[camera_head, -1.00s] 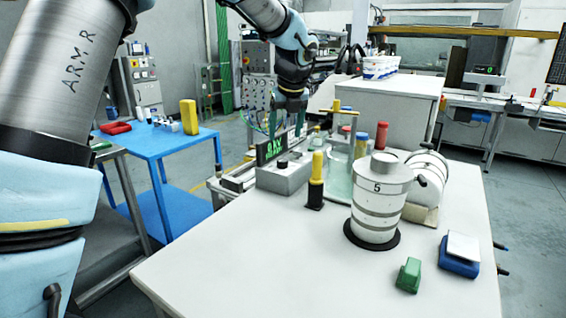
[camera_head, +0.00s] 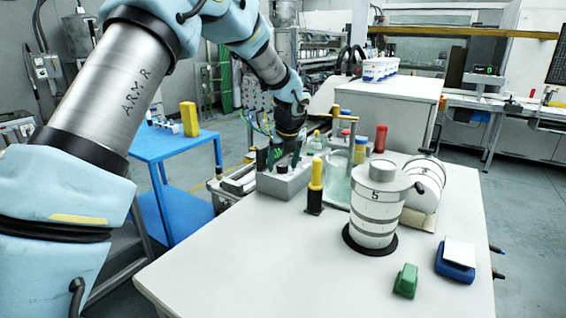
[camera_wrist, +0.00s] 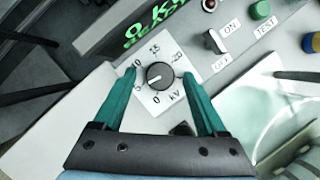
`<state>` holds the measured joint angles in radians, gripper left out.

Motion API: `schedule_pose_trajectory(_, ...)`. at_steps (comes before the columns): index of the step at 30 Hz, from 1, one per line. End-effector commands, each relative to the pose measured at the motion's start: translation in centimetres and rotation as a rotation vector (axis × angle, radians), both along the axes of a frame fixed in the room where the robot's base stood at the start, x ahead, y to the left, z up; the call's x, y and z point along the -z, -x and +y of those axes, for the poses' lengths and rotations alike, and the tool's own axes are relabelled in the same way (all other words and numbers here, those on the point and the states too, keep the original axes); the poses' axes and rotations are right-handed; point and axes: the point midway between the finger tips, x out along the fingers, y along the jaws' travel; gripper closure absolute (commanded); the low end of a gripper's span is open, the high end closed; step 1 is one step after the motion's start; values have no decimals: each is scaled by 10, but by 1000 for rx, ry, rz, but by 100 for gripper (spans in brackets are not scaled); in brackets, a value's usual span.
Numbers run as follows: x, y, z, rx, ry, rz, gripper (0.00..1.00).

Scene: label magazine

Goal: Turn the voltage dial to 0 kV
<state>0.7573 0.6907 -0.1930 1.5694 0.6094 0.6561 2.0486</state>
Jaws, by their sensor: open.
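The voltage dial (camera_wrist: 160,75) is a round black knob on a white plate marked 0, 5, 10, 15, 20 and kV. Its pale mark seems to point to the lower left, near the 5. The green display (camera_wrist: 150,20) beside it reads 0 kV, with a smaller blurred line. My gripper (camera_wrist: 159,77) is open, its two teal fingers on either side of the dial, with gaps to the knob. In the head view my gripper (camera_head: 281,156) is over the grey control box (camera_head: 283,183) and hides the dial.
An ON/OFF switch (camera_wrist: 215,40) and a green TEST button (camera_wrist: 260,10) lie right of the dial. A clear glass vessel (camera_head: 338,178), a yellow-black handle (camera_head: 315,183) and a white cylinder marked 5 (camera_head: 378,205) stand right of the box.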

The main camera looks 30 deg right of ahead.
Motion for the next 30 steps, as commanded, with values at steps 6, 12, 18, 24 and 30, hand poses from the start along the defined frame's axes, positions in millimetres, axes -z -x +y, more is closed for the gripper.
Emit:
schedule_pose_trajectory(6,0,0,0,-1,0,0,35)
schedule_pose_trajectory(12,0,0,0,-1,0,0,57)
schedule_pose_trajectory(18,-1,0,0,-1,0,0,80)
schedule_pose_trajectory(24,-1,0,0,-1,-1,0,100)
schedule_pose_trajectory(30,-1,0,0,-4,0,0,100)
